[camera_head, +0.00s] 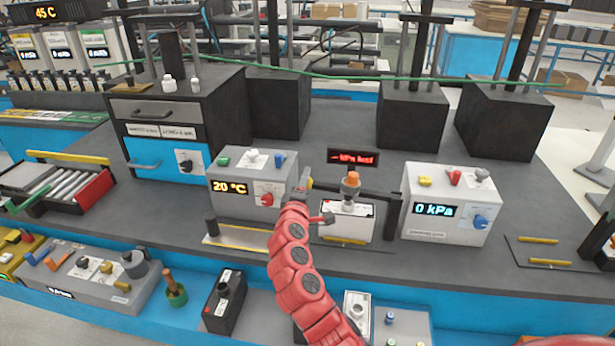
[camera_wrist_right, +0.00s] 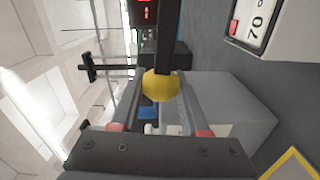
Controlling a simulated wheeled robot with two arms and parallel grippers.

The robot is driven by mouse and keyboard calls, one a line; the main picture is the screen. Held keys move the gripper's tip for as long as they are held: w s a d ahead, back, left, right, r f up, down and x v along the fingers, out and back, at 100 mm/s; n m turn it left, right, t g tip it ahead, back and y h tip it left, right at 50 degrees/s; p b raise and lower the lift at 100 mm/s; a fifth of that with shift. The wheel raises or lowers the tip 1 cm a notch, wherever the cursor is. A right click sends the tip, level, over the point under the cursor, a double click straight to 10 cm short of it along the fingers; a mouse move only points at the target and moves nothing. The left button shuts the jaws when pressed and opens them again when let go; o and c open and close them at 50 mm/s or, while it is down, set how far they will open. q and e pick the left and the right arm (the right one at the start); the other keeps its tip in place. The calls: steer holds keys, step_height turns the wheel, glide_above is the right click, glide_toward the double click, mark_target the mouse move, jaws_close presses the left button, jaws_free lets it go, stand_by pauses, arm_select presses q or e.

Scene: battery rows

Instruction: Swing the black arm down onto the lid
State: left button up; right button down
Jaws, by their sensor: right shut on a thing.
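The black arm (camera_head: 368,192) is a dark bar running from a black post (camera_head: 393,215) leftwards behind a white-fronted battery box (camera_head: 345,226). Its yellow end knob shows in the wrist view (camera_wrist_right: 160,84), with the black bar beyond it. My right gripper (camera_head: 305,182) is shut on this knob, with one finger on each side. An orange knob (camera_head: 350,179) on a grey stem stands over the battery box, in front of the bar; I cannot clearly make out the lid below it. My left gripper is out of view.
A white box reading 20 °C (camera_head: 232,187) stands just left of my right gripper. A 0 kPa box (camera_head: 445,208) stands right of the post. A red-text display (camera_head: 353,157) is behind the bar. A yellow-edged plate (camera_head: 237,238) lies front left.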

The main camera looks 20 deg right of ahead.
steer(key=shift+a+f+n+b, duration=0.1)
steer(key=shift+f+n+b, duration=0.4)
steer(key=shift+f, duration=0.95)
steer(key=shift+c, duration=2)
jaws_free()
steer(key=shift+r, duration=0.15)
steer(key=shift+s+a, duration=0.1)
steer(key=shift+s, duration=0.05)
steer(key=b+v, duration=0.2)
steer(key=v, duration=1.5)
steer(key=shift+b, duration=0.3)
steer(key=shift+a, duration=0.1)
